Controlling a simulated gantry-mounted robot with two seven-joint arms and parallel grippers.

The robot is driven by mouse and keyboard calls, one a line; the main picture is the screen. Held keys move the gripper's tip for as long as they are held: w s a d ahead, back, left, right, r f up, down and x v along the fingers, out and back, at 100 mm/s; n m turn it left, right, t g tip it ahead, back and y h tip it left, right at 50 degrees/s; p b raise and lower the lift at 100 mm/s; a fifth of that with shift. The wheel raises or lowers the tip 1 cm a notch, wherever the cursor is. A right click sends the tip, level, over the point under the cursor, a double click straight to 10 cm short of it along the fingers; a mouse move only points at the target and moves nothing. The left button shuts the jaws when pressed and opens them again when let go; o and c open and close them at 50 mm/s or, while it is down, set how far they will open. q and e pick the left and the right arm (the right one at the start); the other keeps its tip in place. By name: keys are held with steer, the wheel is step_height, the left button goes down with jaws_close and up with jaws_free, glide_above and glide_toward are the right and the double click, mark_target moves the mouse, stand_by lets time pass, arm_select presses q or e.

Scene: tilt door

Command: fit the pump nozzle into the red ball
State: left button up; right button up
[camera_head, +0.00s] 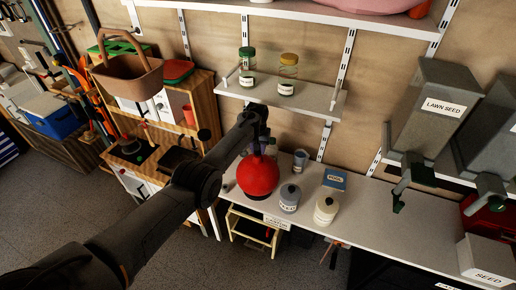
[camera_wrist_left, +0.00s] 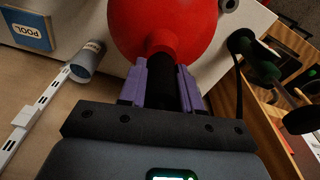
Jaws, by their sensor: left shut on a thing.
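The red ball (camera_head: 258,174) sits at the left end of the white bench; its rounded side fills the top of the left wrist view (camera_wrist_left: 170,22). My left gripper (camera_wrist_left: 162,80) reaches down at the ball's back side, its fingertips close to it. Its purple fingers are shut on a black cylindrical piece, which looks like the pump nozzle (camera_wrist_left: 160,96). The nozzle's front end meets a narrow red neck of the ball. Whether it is seated inside cannot be told. In the head view my arm and the ball hide the nozzle. My right gripper is not in view.
A grey-blue jar (camera_head: 289,198), a cream jar (camera_head: 326,209) and a blue POOL box (camera_head: 334,180) stand right of the ball. A grey cup (camera_head: 300,160) is behind. A shelf (camera_head: 285,95) with two jars is above.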

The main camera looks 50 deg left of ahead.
arm_select(q)
steer(key=shift+f, duration=0.3)
steer(key=o, duration=1.1)
steer(key=shift+o, duration=0.2)
steer(key=shift+r, duration=0.55)
steer(key=r, duration=0.2)
steer(key=r+p, duration=0.1)
steer(key=r, duration=0.2)
steer(key=s+r+p, duration=0.1)
steer(key=r, duration=0.2)
steer(key=shift+d+r, duration=0.2)
steer(key=shift+d, duration=0.1)
steer(key=shift+r, duration=0.65)
steer(key=shift+f, duration=0.1)
